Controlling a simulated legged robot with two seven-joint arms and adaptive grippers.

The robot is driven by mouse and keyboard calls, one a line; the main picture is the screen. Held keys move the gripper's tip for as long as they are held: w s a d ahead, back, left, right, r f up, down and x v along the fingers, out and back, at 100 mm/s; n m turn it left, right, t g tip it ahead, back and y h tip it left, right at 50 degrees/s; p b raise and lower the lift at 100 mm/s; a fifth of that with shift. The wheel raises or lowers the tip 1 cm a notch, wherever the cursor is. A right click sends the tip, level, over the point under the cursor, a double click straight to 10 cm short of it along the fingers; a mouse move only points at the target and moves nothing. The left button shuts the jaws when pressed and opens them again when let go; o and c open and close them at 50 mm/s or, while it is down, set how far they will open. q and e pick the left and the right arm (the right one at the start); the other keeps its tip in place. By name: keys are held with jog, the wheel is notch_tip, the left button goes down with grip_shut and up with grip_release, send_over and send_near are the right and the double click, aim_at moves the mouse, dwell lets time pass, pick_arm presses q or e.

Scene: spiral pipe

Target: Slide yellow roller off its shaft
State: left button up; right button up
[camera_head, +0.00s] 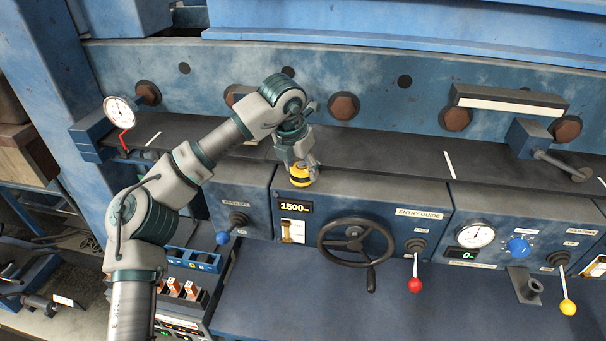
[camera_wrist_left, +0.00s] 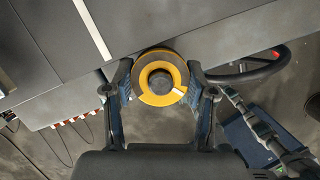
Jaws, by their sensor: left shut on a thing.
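The yellow roller (camera_head: 300,174) is a short yellow and dark cylinder in the head view, in front of the dark ledge and just above the 1500 display. In the left wrist view the roller (camera_wrist_left: 160,78) shows end-on as a yellow ring with a dark centre and a small white mark. My left gripper (camera_head: 303,163) is shut on it, one finger on each side, as the left wrist view also shows (camera_wrist_left: 161,86). I cannot tell whether a shaft is still inside the roller.
A black handwheel (camera_head: 356,241) stands out from the panel just below and right of the roller. A red-knobbed lever (camera_head: 414,284) and a yellow-knobbed lever (camera_head: 567,306) stand farther right. The blue surface (camera_head: 400,318) at the front is mostly clear.

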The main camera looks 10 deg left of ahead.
pick_arm(q)
jog(key=shift+r+p, duration=0.55)
jog(key=shift+r, duration=1.75)
jog(key=shift+w+r, duration=0.3)
jog(key=shift+r, duration=0.35)
jog(key=shift+v, duration=0.8)
jog(key=shift+d+r, duration=0.1)
jog(key=shift+r, duration=0.05)
